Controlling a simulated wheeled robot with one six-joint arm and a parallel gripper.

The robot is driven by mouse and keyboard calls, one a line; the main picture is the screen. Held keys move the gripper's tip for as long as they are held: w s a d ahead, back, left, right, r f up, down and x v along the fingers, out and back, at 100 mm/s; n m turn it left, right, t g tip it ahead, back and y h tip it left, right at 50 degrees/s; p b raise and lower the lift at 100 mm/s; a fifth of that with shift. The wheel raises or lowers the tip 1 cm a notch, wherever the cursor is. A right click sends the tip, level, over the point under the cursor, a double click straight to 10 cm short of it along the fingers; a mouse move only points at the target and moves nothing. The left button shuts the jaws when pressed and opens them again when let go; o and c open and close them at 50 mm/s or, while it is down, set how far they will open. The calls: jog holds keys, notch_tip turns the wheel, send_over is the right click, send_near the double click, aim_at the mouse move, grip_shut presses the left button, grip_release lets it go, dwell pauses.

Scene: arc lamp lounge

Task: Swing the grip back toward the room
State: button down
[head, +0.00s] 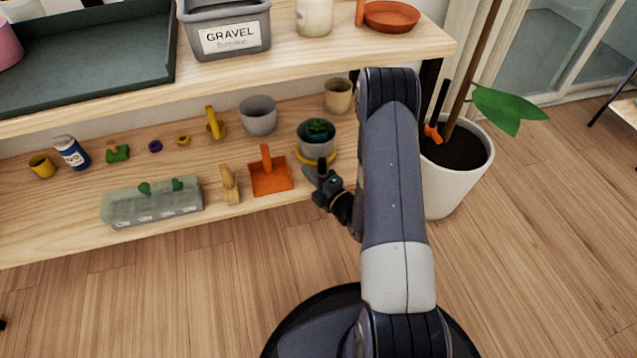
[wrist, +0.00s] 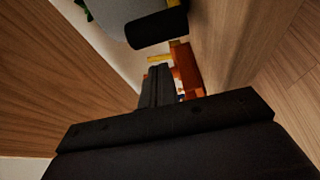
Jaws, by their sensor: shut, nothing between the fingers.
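My gripper (head: 317,170) is at the front edge of the lower shelf (head: 60,235) in the head view. It points left and toward the shelf, in front of a grey pot with a small green plant (head: 317,138) on a yellow saucer (head: 327,157). Its fingers are shut with nothing between them. In the wrist view, my gripper (wrist: 157,75) shows dark against the shelf. An orange dustpan (head: 270,178) lies just left of the gripper, and an orange shape also shows beyond the fingers in the wrist view (wrist: 187,68).
A wooden brush (head: 229,184) and a clear seedling tray (head: 150,205) lie along the shelf's front. The upper shelf (head: 120,110) overhangs it. A white planter (head: 460,165) stands right of my arm. The floor (head: 200,300) in front is mostly clear.

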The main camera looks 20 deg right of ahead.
aim_at(325, 171)
jog(key=shift+d+b, duration=0.3)
jog(key=shift+d, duration=0.95)
jog(key=shift+d, duration=0.8)
